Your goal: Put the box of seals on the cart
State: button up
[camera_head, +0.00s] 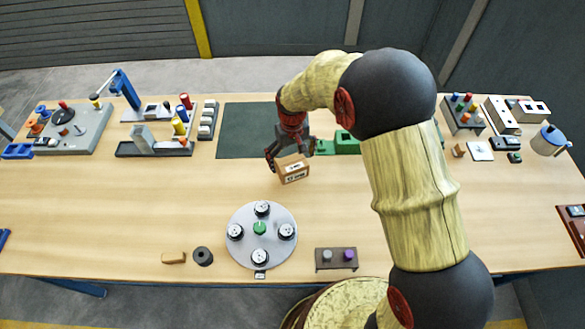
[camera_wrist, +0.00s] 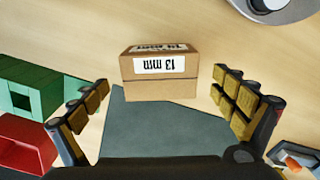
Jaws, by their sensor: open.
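A small brown cardboard box (camera_head: 293,172) with white labels stands on the wooden table near the middle, just beyond the round grey plate. In the wrist view the box (camera_wrist: 158,88) has a label that reads "13 mm" upside down; no wording about seals is legible. My gripper (camera_head: 290,153) is open and empty, at the box's far side. In the wrist view its padded fingers (camera_wrist: 162,95) are spread wide to either side, with the box ahead between them, apart from both. I cannot make out a cart in either view.
The grey plate (camera_head: 240,245) carries several dials. A dark green mat (camera_head: 240,130) lies behind the box. A green block (camera_head: 347,143) and a red bin (camera_wrist: 25,145) are close by. Fixtures crowd both table ends.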

notch_tip(320, 180, down, 3)
jog(key=shift+r, duration=0.2)
jog(key=c, duration=2)
